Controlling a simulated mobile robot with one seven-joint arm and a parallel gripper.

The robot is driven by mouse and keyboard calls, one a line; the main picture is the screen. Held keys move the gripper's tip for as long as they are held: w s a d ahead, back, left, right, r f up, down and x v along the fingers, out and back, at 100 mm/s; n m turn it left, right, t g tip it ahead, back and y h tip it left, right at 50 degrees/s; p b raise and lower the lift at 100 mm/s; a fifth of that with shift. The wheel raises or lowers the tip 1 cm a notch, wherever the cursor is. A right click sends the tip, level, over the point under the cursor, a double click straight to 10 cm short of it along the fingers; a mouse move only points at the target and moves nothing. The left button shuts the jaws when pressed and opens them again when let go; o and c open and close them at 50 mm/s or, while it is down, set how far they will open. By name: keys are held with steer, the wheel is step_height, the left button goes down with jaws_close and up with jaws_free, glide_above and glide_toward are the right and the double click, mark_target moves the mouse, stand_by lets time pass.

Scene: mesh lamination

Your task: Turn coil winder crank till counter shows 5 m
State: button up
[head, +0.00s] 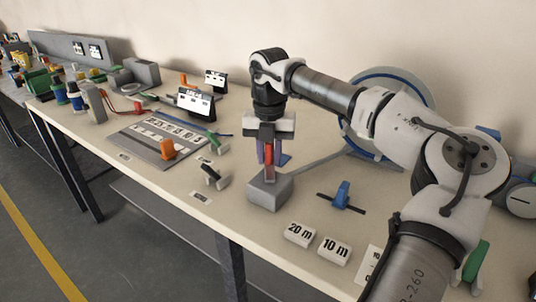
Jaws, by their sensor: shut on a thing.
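My gripper (269,160) points down over a grey block (270,191) near the middle of the table. It is shut on a red upright handle (269,168) that rises from the block. I cannot tell from this view whether this handle is the winder's crank. A large reel with a blue rim (393,73) stands behind my arm, which hides much of it. A grey panel (140,148) with a row of printed numbers and an orange piece (168,150) lies to the left. No counter reading is legible.
A blue clamp-like piece (342,195) and the "20 m" (299,234) and "10 m" (334,250) blocks lie right of the grey block. A dark-and-grey piece (214,176) lies to its left.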

steer(key=shift+a, duration=0.15)
steer(key=o, duration=0.9)
steer(key=shift+c, duration=0.2)
steer(key=shift+r, duration=0.1)
steer(key=shift+r, duration=0.35)
step_height(320, 180, up, 13)
steer(key=shift+f, duration=0.1)
stand_by(0.7)
